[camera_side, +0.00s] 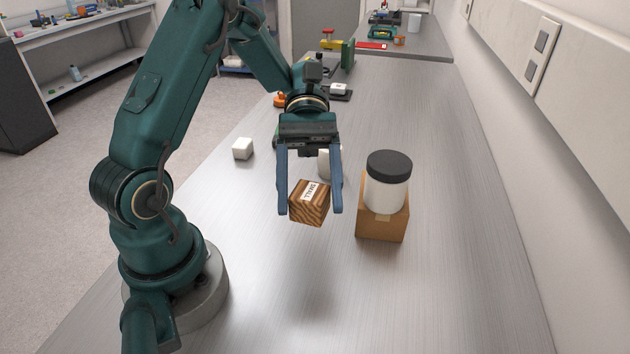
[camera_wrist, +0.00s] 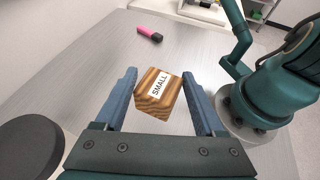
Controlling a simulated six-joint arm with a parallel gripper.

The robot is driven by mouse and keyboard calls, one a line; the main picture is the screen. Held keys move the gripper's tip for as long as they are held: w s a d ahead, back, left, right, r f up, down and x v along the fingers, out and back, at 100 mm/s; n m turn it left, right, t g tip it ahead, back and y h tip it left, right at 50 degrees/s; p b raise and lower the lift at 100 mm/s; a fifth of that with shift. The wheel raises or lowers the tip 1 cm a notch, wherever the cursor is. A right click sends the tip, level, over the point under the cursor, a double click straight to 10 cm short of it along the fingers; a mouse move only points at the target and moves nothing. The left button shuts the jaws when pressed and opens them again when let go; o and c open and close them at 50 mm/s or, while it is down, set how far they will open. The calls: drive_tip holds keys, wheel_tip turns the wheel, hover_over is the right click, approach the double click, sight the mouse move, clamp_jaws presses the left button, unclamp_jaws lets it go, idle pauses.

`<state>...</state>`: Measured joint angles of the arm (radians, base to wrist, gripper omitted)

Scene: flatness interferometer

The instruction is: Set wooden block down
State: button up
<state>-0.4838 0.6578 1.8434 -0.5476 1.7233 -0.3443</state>
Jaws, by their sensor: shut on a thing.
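A striped brown wooden block (camera_side: 308,207) with a white label reading "SMALL" hangs tilted between the blue fingers of my gripper (camera_side: 310,210). My gripper is shut on it and holds it above the metal bench, with a soft shadow on the bench below. In the wrist view the block (camera_wrist: 158,93) sits between the two fingers (camera_wrist: 160,88), label facing the camera. The exact finger contact is hard to make out.
A white jar with a black lid (camera_side: 388,180) stands on a cardboard box (camera_side: 381,225) just right of my gripper. A white cube (camera_side: 242,149) lies to the left; another white item (camera_side: 323,163) is partly hidden behind my gripper. A pink and black object (camera_wrist: 150,34) lies on the bench (camera_wrist: 85,75). The front bench is clear.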

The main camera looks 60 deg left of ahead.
drive_tip(key=r, duration=0.3)
drive_tip(key=shift+s+r, duration=0.2)
drive_tip(key=shift+r, duration=0.2)
drive_tip(key=s+a+f+m+g+y, duration=0.4)
drive_tip(key=s+m+g+y, duration=0.1)
drive_tip(key=s+m, duration=0.15)
drive_tip(key=m+t+y, duration=0.4)
drive_tip(key=m+y, duration=1.3)
drive_tip(key=y, duration=0.1)
hover_over(267, 186)
drive_tip(key=s+d, duration=0.4)
drive_tip(key=s, duration=0.3)
drive_tip(key=shift+s+a, duration=0.2)
drive_tip(key=shift+a, duration=0.05)
drive_tip(key=w+a+r+m+t, duration=0.1)
drive_tip(key=w+m+t, duration=0.1)
drive_tip(key=w+a+r+m+t+y, duration=0.1)
drive_tip(key=w+m+t, duration=0.1)
drive_tip(key=t, duration=0.1)
drive_tip(key=w+a+r+m+t+y, duration=0.1)
drive_tip(key=w+r+m+t, duration=0.1)
drive_tip(key=w+m, duration=0.1)
drive_tip(key=shift+w+a, duration=0.1)
drive_tip(key=shift+a, duration=0.15)
drive_tip(key=shift+t, duration=0.3)
drive_tip(key=shift+f, duration=7.8)
drive_tip(key=shift+f, duration=0.15)
